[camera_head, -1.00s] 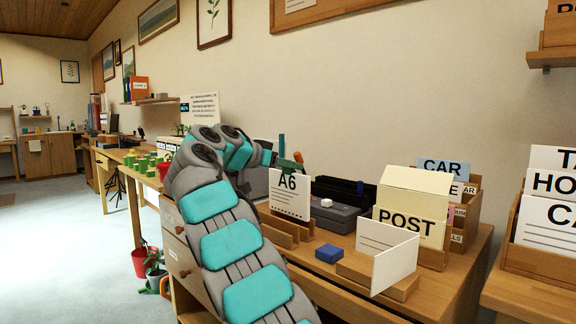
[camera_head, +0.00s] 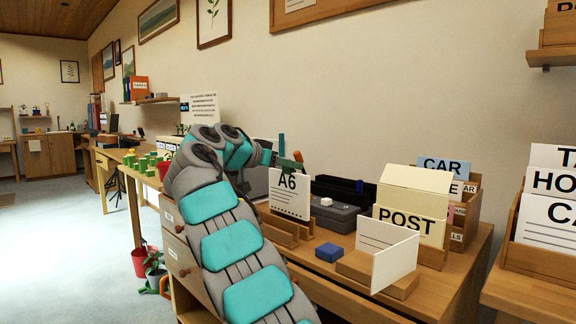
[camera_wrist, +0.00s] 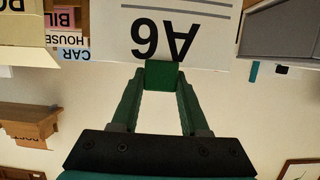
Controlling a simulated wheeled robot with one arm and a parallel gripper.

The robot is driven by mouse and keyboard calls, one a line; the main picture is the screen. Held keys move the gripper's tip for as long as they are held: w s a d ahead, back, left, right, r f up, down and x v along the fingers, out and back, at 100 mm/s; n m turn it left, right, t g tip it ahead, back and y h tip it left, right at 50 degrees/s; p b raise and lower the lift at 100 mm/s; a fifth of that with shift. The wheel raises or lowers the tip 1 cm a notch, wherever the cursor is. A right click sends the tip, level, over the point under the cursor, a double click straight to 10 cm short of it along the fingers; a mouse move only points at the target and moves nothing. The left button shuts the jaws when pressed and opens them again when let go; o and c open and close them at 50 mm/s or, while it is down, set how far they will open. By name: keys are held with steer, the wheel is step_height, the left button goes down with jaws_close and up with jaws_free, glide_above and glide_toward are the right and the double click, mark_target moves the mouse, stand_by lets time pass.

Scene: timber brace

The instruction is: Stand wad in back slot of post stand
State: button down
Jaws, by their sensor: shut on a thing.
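The wad, a white card block marked A6 (camera_head: 290,197), is upright at the wooden slotted stand (camera_head: 282,237) on the desk. My gripper (camera_head: 291,163) is shut on its top edge. In the wrist view the green fingers (camera_wrist: 160,75) meet at the edge of the A6 wad (camera_wrist: 205,35), which appears upside down. I cannot tell whether the wad's lower edge is in a slot or just above it. A wooden holder with a cream POST card (camera_head: 408,228) stands to the right. A lined white card (camera_head: 395,265) stands upright at a low wooden block (camera_head: 358,268) in front of it.
A blue block (camera_head: 329,252) lies between the slotted stand and the low block. A holder with a CAR card (camera_head: 443,167) is at the back right. A little desk surface is free around the blue block.

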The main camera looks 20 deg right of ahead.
mark_target(287, 177)
steer(key=shift+f, duration=0.15)
steer(key=shift+f+b, duration=1.8)
steer(key=shift+b, duration=0.15)
jaws_free()
steer(key=shift+r, duration=0.1)
step_height(287, 177, up, 8)
steer(key=p, duration=0.7)
steer(key=shift+p, duration=0.35)
stand_by(0.3)
